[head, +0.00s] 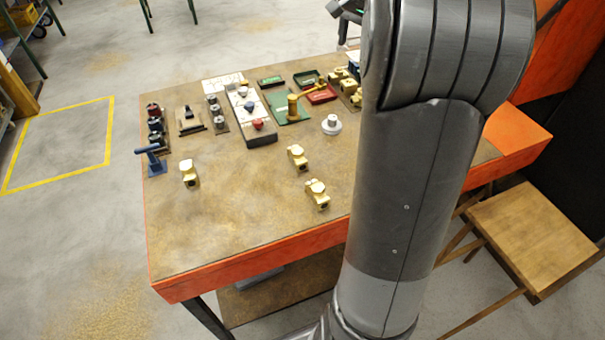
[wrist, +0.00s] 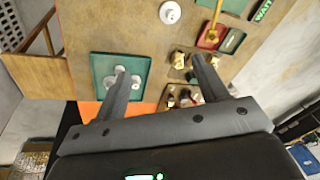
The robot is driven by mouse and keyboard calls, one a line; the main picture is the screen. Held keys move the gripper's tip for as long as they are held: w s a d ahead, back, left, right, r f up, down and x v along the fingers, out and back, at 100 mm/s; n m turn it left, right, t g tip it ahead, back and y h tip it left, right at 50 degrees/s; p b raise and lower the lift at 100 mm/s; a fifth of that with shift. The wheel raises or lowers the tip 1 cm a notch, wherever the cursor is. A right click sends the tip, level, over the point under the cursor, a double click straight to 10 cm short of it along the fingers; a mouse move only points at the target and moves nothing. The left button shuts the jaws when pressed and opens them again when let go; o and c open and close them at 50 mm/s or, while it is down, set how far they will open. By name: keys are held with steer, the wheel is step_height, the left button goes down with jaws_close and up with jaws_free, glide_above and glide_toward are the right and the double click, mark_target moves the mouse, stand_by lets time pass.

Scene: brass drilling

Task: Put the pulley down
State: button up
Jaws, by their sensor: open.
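A green tray (wrist: 147,64) in the wrist view holds a few round grey pieces (wrist: 136,82) that look like pulleys. My left finger covers part of them. A separate pale round piece, pulley-like with a raised hub (head: 332,124), stands on the table; it also shows in the wrist view (wrist: 170,12). My gripper (wrist: 158,64) is open, with nothing seen between its fingers. Its left fingertip overlaps the tray in the picture, and its right fingertip is over the table near brass parts. I cannot tell its height. In the head view my arm hides the tray.
The table (head: 240,210) carries several loose brass valve bodies (head: 317,193), a blue tool (head: 151,158), a green mat (head: 290,108) and a red tray (head: 322,94). A wooden stool (head: 530,235) stands at right. The table's front left is clear.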

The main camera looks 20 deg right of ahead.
steer(key=s+a+n+t, duration=0.2)
steer(key=s+a+n, duration=0.4)
steer(key=s+a, duration=0.7)
steer(key=s+a+f+n+t, duration=0.1)
steer(key=s+a+f+n, duration=0.5)
steer(key=s+a, duration=0.5)
step_height(320, 180, down, 2)
steer(key=shift+s+a+y, duration=0.15)
steer(key=shift+s+y, duration=0.25)
steer(key=shift+s, duration=0.55)
